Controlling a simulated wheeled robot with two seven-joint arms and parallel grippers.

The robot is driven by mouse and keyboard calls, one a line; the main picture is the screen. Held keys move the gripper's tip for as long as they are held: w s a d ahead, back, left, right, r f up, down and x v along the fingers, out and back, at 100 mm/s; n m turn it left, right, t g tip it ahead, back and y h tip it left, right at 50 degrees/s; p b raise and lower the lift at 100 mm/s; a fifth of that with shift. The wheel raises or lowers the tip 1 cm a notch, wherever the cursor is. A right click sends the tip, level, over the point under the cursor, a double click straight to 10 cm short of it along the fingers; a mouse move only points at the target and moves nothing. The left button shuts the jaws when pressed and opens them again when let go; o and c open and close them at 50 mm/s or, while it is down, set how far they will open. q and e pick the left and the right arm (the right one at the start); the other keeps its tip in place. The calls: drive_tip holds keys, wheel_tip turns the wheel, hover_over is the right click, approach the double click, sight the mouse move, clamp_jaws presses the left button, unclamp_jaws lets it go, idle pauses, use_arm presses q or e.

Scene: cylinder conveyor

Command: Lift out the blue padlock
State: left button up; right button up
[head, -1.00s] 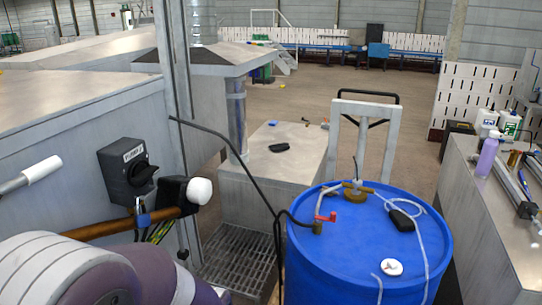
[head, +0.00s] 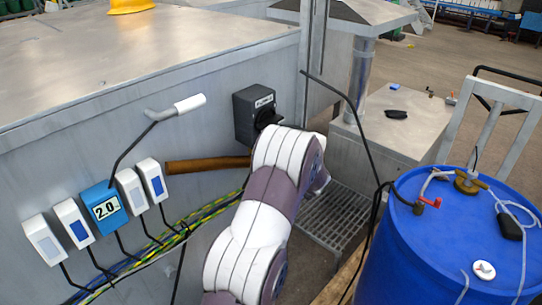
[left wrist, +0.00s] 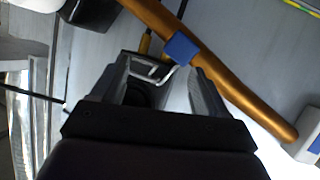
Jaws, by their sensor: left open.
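The blue padlock (left wrist: 182,47) shows in the left wrist view, against the brown pipe, just beyond and to the right of the gripper mouth. Its pale metal shackle (left wrist: 166,76) reaches down between the fingers. My left gripper (left wrist: 158,82) is open, its two fingers apart on either side of the shackle and a dark part behind it. I cannot tell whether a finger touches them. In the head view my left arm hides the padlock and gripper; the black switch box (head: 256,112) shows above the arm. My right gripper is not in view.
The brown pipe (head: 206,164) runs along the metal wall beside my arm. Several wall boxes, one a blue display (head: 104,208), hang at left with cables below. A pale-tipped lever (head: 178,108) juts out. A blue drum (head: 430,245) with a black hose stands right.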

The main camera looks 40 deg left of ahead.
use_arm(q)
drive_tip(key=p+x, duration=0.3)
drive_tip(key=x, duration=0.8)
drive_tip(key=shift+w+f+p, duration=0.2)
drive_tip(key=shift+p, duration=0.1)
drive_tip(key=shift+a, duration=0.1)
